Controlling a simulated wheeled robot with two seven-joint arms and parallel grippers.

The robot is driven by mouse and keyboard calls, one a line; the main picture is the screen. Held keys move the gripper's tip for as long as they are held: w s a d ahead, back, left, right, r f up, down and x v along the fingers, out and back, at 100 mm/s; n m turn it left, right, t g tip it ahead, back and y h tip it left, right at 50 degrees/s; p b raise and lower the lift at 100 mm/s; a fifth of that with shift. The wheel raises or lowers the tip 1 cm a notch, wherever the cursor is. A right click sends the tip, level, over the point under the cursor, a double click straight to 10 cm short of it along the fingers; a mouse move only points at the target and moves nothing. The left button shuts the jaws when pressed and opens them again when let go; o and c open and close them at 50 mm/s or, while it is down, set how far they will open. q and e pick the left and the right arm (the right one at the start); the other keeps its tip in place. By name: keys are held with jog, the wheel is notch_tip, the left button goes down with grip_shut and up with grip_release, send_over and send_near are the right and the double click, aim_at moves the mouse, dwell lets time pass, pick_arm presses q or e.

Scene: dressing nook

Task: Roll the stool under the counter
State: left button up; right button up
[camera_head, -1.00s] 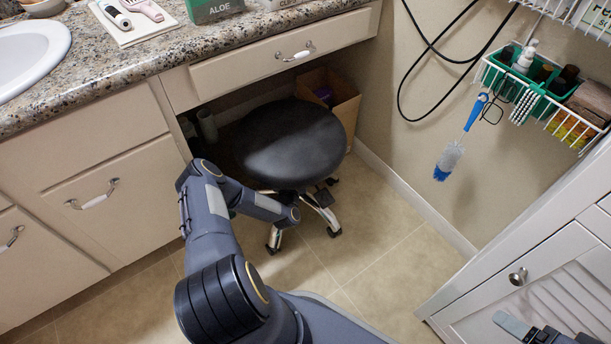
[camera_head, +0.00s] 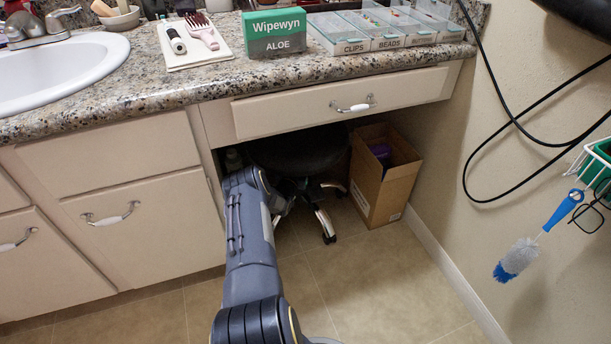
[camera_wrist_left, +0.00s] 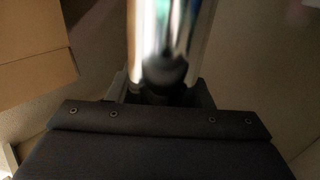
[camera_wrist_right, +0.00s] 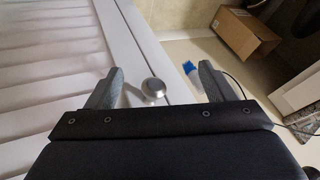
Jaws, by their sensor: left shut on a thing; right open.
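The stool has a round black seat (camera_head: 297,153) and chrome legs (camera_head: 325,222). In the head view its seat is in the shaded opening under the counter (camera_head: 130,88), below the drawer (camera_head: 340,102). My left arm reaches into that opening and hides part of the stool and the gripper. In the left wrist view my left gripper (camera_wrist_left: 167,92) is shut on the stool's chrome post (camera_wrist_left: 172,35). In the right wrist view my right gripper (camera_wrist_right: 158,84) is open and empty, with a round cabinet knob (camera_wrist_right: 153,87) seen between its fingers.
An open cardboard box (camera_head: 385,180) stands right of the stool, by the wall. Closed cabinet fronts (camera_head: 140,225) flank the opening on the left. A hanging brush (camera_head: 520,258) and black cord (camera_head: 500,110) are on the right wall. The tile floor (camera_head: 375,275) in front is clear.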

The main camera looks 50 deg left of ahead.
pick_arm(q)
jog(key=shift+w+a, duration=0.2)
jog(key=shift+a, duration=0.45)
jog(key=o, duration=1.4)
jog(key=shift+d, duration=0.1)
jog(key=shift+s+d, duration=0.1)
jog(key=shift+s, duration=0.1)
jog(key=p+v, duration=0.3)
jog(key=v, duration=0.3)
jog(key=shift+s+p, duration=0.2)
jog(key=shift+p, duration=0.2)
jog(key=shift+s+d, duration=0.3)
jog(key=shift+s, duration=0.1)
